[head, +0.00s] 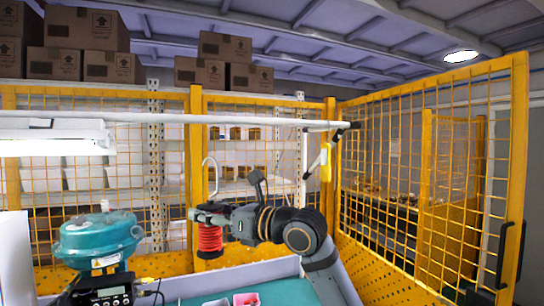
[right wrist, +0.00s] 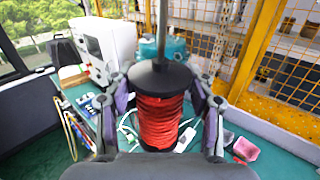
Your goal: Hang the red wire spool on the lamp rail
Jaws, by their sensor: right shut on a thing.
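The red wire spool (head: 210,238) hangs upright in my right gripper (head: 212,214), with dark flanges and a pale hook (head: 209,168) rising from its top. In the right wrist view, the red winding (right wrist: 160,122) stands between the two fingers of my right gripper (right wrist: 160,98), which is shut on the spool. The hook's rod (right wrist: 163,35) runs up out of that view. The white lamp rail (head: 240,120) crosses the head view above the hook; a gap shows between hook top and rail in the picture. Their depth relation is unclear. My left gripper is not in view.
A yellow-handled tool (head: 326,163) hangs at the rail's right end. A white lamp (head: 55,140) is under the rail at the left. A teal valve positioner (head: 98,240) stands below left. Yellow mesh fencing (head: 430,170) encloses the right side. A red tray (head: 246,299) lies on the bench.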

